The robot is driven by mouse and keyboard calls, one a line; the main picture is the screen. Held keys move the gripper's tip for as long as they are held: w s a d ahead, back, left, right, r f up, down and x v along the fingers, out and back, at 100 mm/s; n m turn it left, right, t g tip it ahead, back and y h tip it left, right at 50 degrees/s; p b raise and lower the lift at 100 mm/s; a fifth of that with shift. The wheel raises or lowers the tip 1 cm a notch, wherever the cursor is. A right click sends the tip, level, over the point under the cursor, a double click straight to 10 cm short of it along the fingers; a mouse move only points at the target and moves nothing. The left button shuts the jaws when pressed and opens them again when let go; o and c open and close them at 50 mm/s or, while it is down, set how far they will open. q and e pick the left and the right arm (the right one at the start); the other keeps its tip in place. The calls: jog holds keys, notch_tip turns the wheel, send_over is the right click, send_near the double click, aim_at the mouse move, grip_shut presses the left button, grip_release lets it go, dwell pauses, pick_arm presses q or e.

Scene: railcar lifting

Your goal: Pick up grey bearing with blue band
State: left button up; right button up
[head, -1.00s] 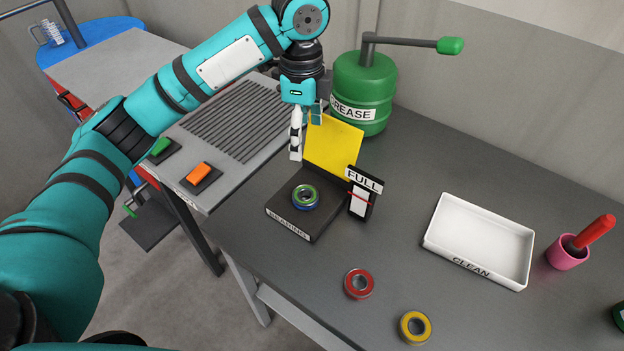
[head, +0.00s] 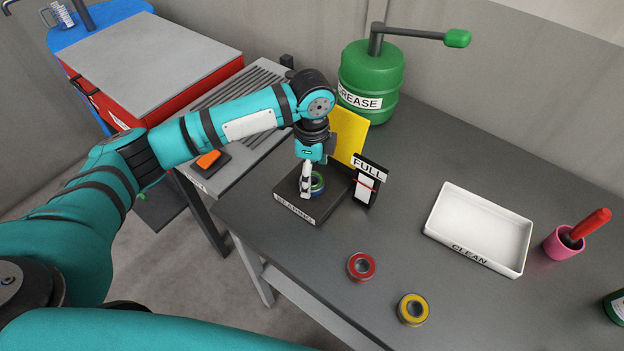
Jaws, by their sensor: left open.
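The grey bearing with the blue band (head: 319,189) lies flat on the black stand labelled BEARING (head: 289,204). Its left part is hidden behind my gripper; a greenish ring shows on its top. My left gripper (head: 309,190) points down over the stand, with a white finger in front of the bearing's left side. It is open. Whether the finger touches the bearing, I cannot tell. My right gripper is not in view.
A yellow plate (head: 348,136) and a FULL gauge (head: 368,181) stand close behind and right of the bearing. Red (head: 361,266) and yellow (head: 413,309) bearings lie in front. A white CLEAN tray (head: 478,230), pink cup (head: 565,243) and green grease drum (head: 369,80) stand around open table.

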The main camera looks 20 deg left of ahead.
pick_arm(q)
jog(key=shift+f, duration=1.25)
jog(key=shift+r, duration=0.1)
jog(key=c, duration=1.5)
